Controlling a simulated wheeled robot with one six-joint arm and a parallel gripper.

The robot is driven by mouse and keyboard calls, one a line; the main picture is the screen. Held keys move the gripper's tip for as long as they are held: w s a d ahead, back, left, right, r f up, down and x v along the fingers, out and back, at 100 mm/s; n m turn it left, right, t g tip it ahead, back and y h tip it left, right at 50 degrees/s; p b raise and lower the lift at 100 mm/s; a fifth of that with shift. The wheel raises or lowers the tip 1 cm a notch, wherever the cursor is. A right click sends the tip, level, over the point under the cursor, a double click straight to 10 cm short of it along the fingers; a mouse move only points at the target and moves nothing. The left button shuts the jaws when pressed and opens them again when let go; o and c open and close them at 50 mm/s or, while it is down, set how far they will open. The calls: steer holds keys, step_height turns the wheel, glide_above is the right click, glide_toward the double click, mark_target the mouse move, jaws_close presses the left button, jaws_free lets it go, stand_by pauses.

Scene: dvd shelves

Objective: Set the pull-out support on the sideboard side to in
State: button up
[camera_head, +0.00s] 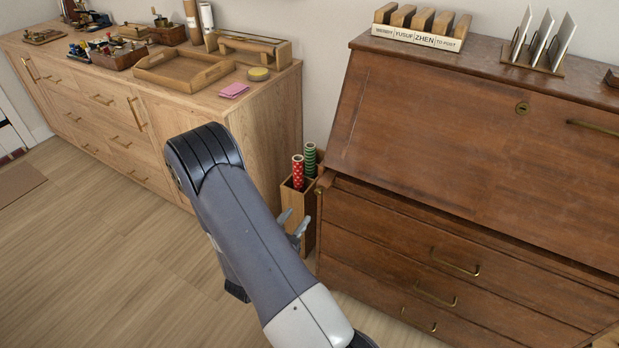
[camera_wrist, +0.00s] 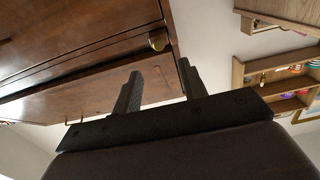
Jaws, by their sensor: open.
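The brown writing desk (camera_head: 440,150) stands at the right with its sloping lid shut. The pull-out support on the sideboard side (camera_head: 326,181) is at the desk's front left, just below the lid. It has a small brass knob (camera_head: 319,191) and seems to stick out a little; how far is hard to tell. My gripper (camera_head: 293,222) is open and empty, below and left of the knob in the head view. In the wrist view, a brass knob (camera_wrist: 158,41) shows just beyond my open fingertips (camera_wrist: 160,74), apart from them.
The light wood sideboard (camera_head: 262,140) stands at the left, with trays and small things on top. A wooden bin (camera_head: 297,205) with red and green rolls fills the gap between sideboard and desk, close to my gripper. The floor (camera_head: 90,240) at the front left is clear.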

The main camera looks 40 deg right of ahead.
mark_target(317, 193)
steer(key=x, duration=1)
steer(key=shift+d+r+p, duration=0.1)
steer(key=shift+d+p, duration=0.2)
steer(key=shift+p, duration=0.05)
jaws_close()
